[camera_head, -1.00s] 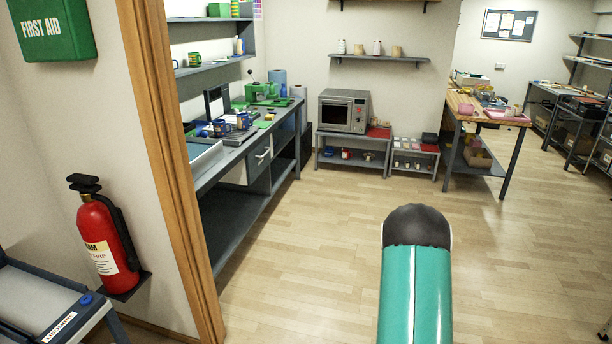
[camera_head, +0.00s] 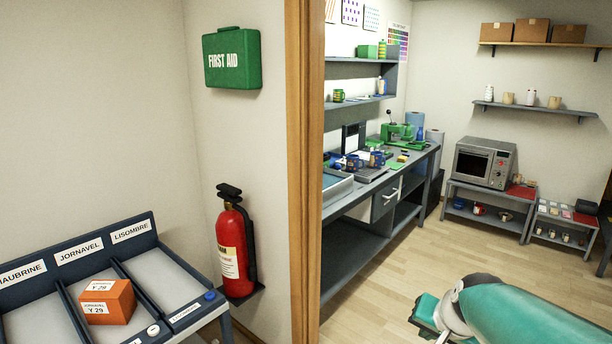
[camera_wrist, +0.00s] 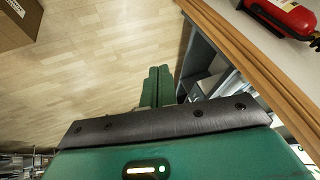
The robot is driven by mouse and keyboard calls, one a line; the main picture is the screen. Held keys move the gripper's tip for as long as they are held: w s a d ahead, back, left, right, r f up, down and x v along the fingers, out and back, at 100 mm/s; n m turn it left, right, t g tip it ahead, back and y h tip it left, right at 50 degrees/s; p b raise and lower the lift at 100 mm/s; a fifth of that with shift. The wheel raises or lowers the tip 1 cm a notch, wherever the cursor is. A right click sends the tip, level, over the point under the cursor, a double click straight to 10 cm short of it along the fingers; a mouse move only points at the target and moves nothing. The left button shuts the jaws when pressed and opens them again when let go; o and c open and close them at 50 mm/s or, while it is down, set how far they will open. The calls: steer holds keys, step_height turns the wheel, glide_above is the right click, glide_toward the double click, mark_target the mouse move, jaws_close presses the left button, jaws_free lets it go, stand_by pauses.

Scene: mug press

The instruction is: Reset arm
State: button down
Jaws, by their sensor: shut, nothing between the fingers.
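My gripper (camera_wrist: 158,86) shows in the wrist view as two green fingers side by side, shut and empty. It hangs over the wood floor (camera_wrist: 95,70), apart from the door post and the shelving. In the head view my teal arm (camera_head: 540,308) reaches in at the lower right, over the floor; I cannot make out the fingertips there.
A wooden door post (camera_head: 305,170) divides the view. Left of it are a fire extinguisher (camera_head: 233,245) and a sorting rack (camera_head: 150,268) holding an orange box (camera_head: 108,302). Right of it are a workbench (camera_head: 345,207) with mugs and a microwave (camera_head: 485,162). The floor between is clear.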

steer(key=s+a+r+n, duration=0.2)
steer(key=s+a+n, duration=0.1)
steer(key=s, duration=0.4)
steer(key=s+a+r+n, duration=0.2)
steer(key=s+a, duration=0.3)
steer(key=s, duration=0.3)
steer(key=shift+a+n+g, duration=0.15)
steer(key=shift+n+g, duration=0.15)
steer(key=shift+n, duration=0.3)
